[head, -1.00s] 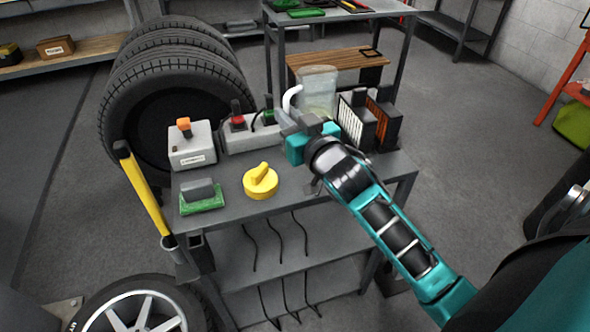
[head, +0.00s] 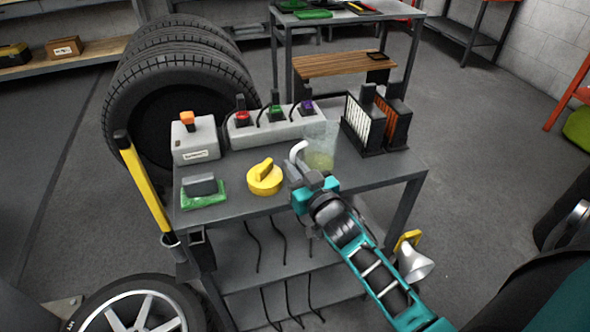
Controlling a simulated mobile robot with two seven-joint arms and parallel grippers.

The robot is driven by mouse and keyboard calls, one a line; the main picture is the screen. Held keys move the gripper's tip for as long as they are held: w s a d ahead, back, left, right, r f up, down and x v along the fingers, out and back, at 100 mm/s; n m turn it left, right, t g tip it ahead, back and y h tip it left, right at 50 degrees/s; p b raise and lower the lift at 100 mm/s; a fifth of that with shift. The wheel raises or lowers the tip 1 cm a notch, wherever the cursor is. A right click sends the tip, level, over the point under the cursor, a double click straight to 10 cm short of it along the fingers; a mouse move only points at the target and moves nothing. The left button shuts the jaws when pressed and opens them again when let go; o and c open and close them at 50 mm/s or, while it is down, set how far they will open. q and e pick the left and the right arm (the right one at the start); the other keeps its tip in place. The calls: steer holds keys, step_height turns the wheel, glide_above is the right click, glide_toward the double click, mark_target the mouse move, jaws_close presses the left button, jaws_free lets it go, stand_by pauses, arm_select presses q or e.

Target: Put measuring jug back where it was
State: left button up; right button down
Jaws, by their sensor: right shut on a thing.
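The measuring jug (head: 321,150) is see-through with a white curved handle and a yellowish tint low inside. It is upright over the right part of the grey bench top (head: 240,212). My right gripper (head: 299,167) is shut on its handle side, at the jug's near left. The jug's base is low by the bench top, but I cannot tell whether it touches. The gripper hides part of the handle. My left gripper is not in view.
A yellow knob-like part (head: 265,178) lies left of the jug. Behind stands a grey block with coloured plugs (head: 273,124). Black filter-like racks (head: 368,125) stand right of the jug. A grey box with an orange button (head: 195,140) and a green-based block (head: 203,191) are at left.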

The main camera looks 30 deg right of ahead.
steer(key=c, duration=1.1)
jaws_free()
steer(key=shift+r, duration=0.2)
steer(key=s, duration=1.2)
steer(key=s+a+f+n+g+y, duration=0.2)
steer(key=s+a+f+n+g, duration=0.1)
steer(key=s+a+f+g, duration=0.4)
steer(key=s+a+f, duration=0.1)
steer(key=a+f, duration=0.2)
steer(key=f, duration=0.3)
steer(key=shift+y, duration=0.4)
steer(key=shift+w+a+r, duration=0.1)
